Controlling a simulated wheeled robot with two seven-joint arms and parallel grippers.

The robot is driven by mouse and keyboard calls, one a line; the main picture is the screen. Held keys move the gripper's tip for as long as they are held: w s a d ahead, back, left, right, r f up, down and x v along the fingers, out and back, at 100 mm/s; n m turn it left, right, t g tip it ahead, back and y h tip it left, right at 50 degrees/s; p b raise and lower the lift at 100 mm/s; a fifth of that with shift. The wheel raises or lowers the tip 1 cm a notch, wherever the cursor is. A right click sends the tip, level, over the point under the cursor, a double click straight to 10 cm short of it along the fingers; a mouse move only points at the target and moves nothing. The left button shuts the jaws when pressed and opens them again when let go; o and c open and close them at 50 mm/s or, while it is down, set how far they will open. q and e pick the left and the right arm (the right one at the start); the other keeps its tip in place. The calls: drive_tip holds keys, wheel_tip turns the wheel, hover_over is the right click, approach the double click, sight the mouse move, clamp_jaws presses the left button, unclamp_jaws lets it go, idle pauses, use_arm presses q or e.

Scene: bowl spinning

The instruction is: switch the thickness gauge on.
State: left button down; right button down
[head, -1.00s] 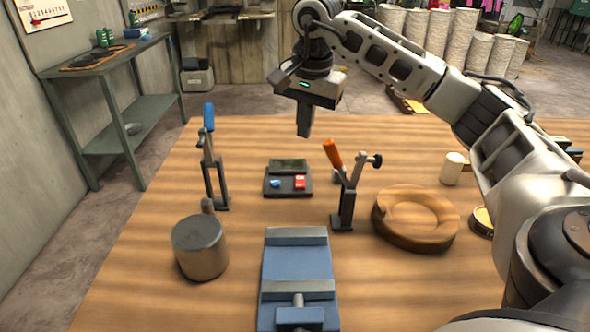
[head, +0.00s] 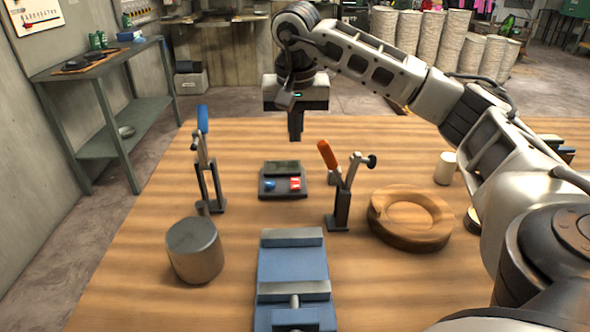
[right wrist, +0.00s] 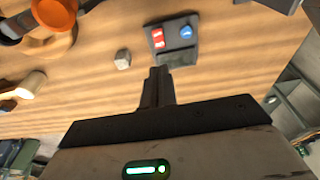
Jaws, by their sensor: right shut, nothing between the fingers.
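The thickness gauge (head: 282,180) is a small dark box lying on the wooden table. It has a dark display at the back, a blue button (head: 270,185) at the left and a red button (head: 295,184) at the right. My right gripper (head: 296,138) is shut and empty, pointing down above the table's far part, behind the gauge and apart from it. In the right wrist view the gauge (right wrist: 173,42) shows past the closed fingertips (right wrist: 159,70), with its red button (right wrist: 157,38) and blue button (right wrist: 186,32). The display's content cannot be read. My left gripper is not in view.
A blue-handled clamp (head: 211,165) stands left of the gauge, an orange-handled clamp (head: 341,205) right of it. A grey cylinder (head: 195,250), a blue vise (head: 292,265) and a wooden bowl (head: 410,235) stand nearer. Table between gauge and vise is clear.

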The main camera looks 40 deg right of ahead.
sight(295, 180)
drive_tip(key=f, duration=0.3)
drive_tip(key=w+d+f, duration=0.1)
drive_tip(key=f, duration=0.7)
drive_tip(key=shift+w+d+p, duration=0.2)
drive_tip(key=shift+w+p, duration=0.1)
drive_tip(key=shift+p, duration=0.05)
